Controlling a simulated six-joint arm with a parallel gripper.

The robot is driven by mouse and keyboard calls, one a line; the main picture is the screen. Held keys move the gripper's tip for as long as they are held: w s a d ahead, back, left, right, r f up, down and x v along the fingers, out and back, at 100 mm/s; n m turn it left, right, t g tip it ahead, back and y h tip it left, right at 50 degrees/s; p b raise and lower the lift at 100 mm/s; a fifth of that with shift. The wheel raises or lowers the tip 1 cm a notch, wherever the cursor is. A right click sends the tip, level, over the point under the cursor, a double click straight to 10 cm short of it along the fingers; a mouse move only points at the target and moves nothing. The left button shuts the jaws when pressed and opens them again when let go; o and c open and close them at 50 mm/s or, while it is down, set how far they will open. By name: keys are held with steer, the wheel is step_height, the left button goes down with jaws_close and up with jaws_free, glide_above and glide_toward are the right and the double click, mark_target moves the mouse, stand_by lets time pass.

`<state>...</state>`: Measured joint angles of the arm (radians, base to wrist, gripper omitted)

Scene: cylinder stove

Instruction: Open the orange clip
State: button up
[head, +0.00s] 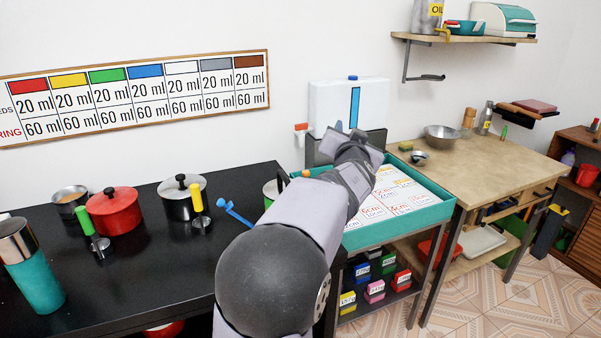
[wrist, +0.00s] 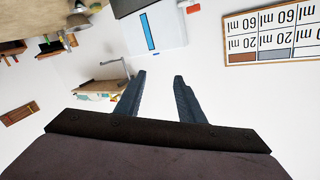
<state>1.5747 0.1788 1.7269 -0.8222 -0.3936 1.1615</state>
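A small orange piece (head: 301,128), which looks like the orange clip, sits at the left side of a white tank (head: 348,104) with a blue stripe against the wall. Whether the piece is open or closed is too small to tell. My gripper (head: 349,130) is in front of the tank's lower part in the head view, to the right of the orange piece and apart from it. In the wrist view my gripper (wrist: 160,76) has its two fingers spread with nothing between them. The tank (wrist: 150,30) appears upside down beyond the fingers there.
A black table with a red pot (head: 114,212), a grey pot (head: 182,197) and a teal cylinder (head: 35,275) is at left. A teal tray (head: 378,236) of labelled cards lies below my arm. A wooden workbench (head: 480,160) and a shelf (head: 470,40) are at right.

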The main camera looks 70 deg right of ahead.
mark_target(307, 174)
steer(key=w+a+f+n+t+y+p, duration=0.1)
steer(key=w+f+n+t+p, duration=0.1)
steer(key=f+n+p, duration=0.1)
steer(key=w+a+f+n+t+y+p, duration=0.1)
steer(key=w+a+f+n+t+p, duration=0.1)
steer(key=w+f+n+t+p, duration=0.1)
steer(key=w+a+f+n+t+y+p, duration=0.1)
steer(key=w+f+n+t+y+p, duration=0.1)
steer(key=f, duration=0.4)
steer(key=shift+w+a+n+t+p, duration=0.25)
steer(key=shift+n+p, duration=0.2)
steer(key=shift+n, duration=0.15)
steer(key=shift+w+a+n+t+p, duration=0.1)
steer(key=shift+w+n+t+p, duration=0.15)
steer(key=shift+n+p, duration=0.3)
steer(key=p+x, duration=0.1)
steer(key=x, duration=0.6)
steer(key=shift+d, duration=0.15)
jaws_close()
